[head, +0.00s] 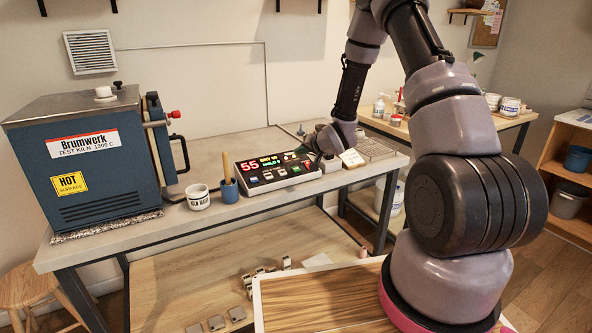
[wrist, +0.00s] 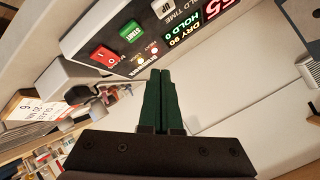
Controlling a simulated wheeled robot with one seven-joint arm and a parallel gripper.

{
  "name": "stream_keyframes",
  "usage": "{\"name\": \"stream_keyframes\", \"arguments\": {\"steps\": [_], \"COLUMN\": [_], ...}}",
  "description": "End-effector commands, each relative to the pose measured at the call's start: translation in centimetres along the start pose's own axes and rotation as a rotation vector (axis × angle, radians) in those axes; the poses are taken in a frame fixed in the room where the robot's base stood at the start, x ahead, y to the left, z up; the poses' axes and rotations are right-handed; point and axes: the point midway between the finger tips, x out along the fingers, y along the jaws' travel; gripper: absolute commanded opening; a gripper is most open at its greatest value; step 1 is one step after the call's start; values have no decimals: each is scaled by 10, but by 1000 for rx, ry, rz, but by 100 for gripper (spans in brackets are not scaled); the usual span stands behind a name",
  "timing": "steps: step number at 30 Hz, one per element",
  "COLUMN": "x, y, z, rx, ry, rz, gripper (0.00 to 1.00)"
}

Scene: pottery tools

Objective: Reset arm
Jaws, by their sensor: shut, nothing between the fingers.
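My gripper (wrist: 161,74) is shut and empty, its two dark green fingers together in the wrist view. Its fingertips lie just in front of the kiln controller (wrist: 125,38) in that picture, close to its lower edge; I cannot tell whether they touch it. In the head view my arm reaches over the bench to the right end of the controller (head: 268,182), and the fingers there are too small to make out. The controller has a lit display reading 55 and HOLD, a green START button (wrist: 130,32) and a red rocker switch (wrist: 104,55).
A blue test kiln (head: 85,160) stands on the bench at left. A white labelled cup (head: 198,197) and a blue cup (head: 229,190) with a wooden stick stand between it and the controller. A small card (head: 352,159) and a rack (head: 376,149) lie to the right.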

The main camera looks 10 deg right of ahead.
Motion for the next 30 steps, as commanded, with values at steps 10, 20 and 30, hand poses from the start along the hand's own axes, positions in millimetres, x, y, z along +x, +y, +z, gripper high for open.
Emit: {"name": "stream_keyframes", "arguments": {"steps": [10, 20, 30], "x": [-47, -189, -348], "y": [-22, -63, -103], "z": [-52, -114, -96], "rx": [-58, -112, -83], "ry": [23, 11, -78], "rz": [103, 315, 408], "gripper": [0, 0, 0]}}
